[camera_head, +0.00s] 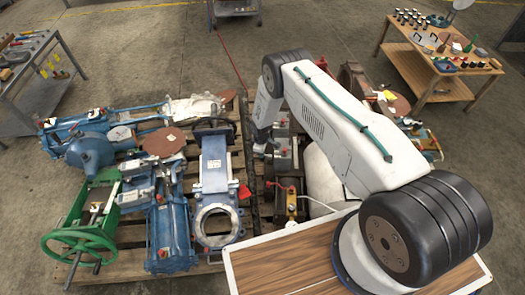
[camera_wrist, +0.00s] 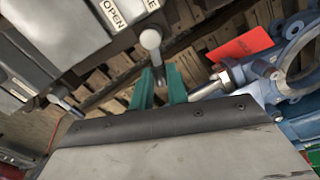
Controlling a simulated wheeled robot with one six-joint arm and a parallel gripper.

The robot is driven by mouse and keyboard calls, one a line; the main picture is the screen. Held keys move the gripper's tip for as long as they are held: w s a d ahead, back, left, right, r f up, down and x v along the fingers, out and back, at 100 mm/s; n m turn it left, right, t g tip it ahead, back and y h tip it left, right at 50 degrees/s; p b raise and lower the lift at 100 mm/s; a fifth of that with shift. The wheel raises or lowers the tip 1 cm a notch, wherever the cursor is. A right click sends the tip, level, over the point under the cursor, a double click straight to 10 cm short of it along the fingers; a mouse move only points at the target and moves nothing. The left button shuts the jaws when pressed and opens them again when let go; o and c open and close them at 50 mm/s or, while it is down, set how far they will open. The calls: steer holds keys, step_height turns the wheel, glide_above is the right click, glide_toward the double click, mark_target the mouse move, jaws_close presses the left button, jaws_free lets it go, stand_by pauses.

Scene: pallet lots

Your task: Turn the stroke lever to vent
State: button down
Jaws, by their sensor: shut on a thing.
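In the wrist view, a metal lever with a round silver end (camera_wrist: 150,40) stands beside a grey housing (camera_wrist: 62,30). The housing carries a white plate reading OPEN (camera_wrist: 112,13) and a second, partly cut-off plate. No plate reading vent is legible. My gripper (camera_wrist: 160,85), with two green fingers, is shut on the lever's shaft, below the round end. In the head view, my white arm reaches over the pallet, and its end and the lever are hidden or too small to tell.
A red tag (camera_wrist: 240,46) and a blue flanged valve (camera_wrist: 297,60) are close to the right of my gripper. In the head view, a blue gate valve (camera_head: 214,175) and a green handwheel (camera_head: 80,248) crowd the pallet. A wooden-topped table (camera_head: 415,68) stands back right.

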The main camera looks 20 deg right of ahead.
steer(key=shift+s+a+n, duration=0.1)
steer(key=shift+s+n, duration=0.1)
steer(key=shift+n, duration=0.45)
steer(key=shift+s+a+n, duration=0.1)
steer(key=shift+s+n, duration=0.1)
steer(key=shift+n, duration=0.45)
steer(key=c, duration=1.4)
jaws_free()
steer(key=shift+o, duration=0.2)
step_height(320, 180, up, 8)
steer(key=shift+s, duration=0.3)
steer(key=shift+a+f, duration=0.1)
